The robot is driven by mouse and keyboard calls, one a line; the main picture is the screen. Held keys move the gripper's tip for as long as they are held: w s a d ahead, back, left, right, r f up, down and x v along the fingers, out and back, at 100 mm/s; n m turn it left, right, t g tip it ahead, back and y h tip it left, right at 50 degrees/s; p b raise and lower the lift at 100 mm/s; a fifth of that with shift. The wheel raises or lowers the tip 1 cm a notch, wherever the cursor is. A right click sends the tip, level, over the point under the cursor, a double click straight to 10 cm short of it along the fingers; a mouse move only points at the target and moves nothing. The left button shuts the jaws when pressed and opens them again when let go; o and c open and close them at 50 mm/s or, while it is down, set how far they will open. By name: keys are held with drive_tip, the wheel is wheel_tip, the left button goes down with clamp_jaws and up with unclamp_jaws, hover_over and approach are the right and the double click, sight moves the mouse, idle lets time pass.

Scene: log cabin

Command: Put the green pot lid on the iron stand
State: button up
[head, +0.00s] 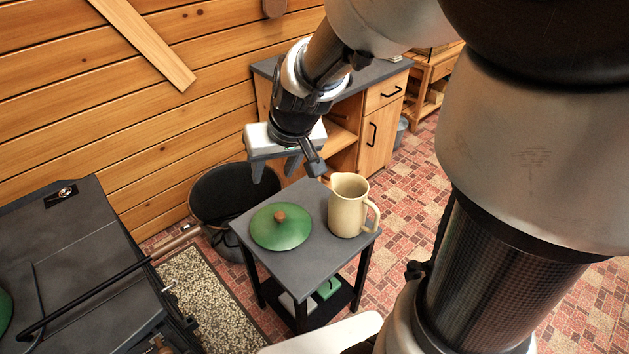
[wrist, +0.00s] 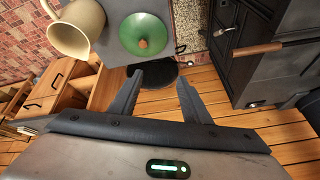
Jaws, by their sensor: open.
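The green pot lid (head: 282,233) is round and domed with a brown knob. It lies knob up on the left part of a small dark-topped table (head: 312,198) with black legs. In the wrist view the lid (wrist: 140,35) is at the top, beyond my fingertips. My gripper (head: 276,172) is open and empty, above and behind the table, apart from the lid. Its two fingers (wrist: 160,80) are spread in the wrist view. I cannot tell for sure whether this small table is the iron stand.
A cream jug (head: 347,206) stands right of the lid. A dark round bin (head: 222,190) is behind the table. A dark stove (head: 75,245) with a long rail is at left. A wooden cabinet (head: 380,125) stands behind. Small green and white items lie on the table's lower shelf.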

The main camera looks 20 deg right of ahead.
drive_tip(key=s+d+r, duration=0.1)
drive_tip(key=s+r, duration=0.4)
drive_tip(key=s, duration=0.3)
drive_tip(key=s+d+r+h, duration=0.1)
drive_tip(key=s+d+r, duration=0.1)
drive_tip(key=s+r, duration=0.3)
drive_tip(key=s, duration=0.4)
drive_tip(key=shift+d+r+t+h, duration=0.15)
drive_tip(key=shift+t+h, duration=0.15)
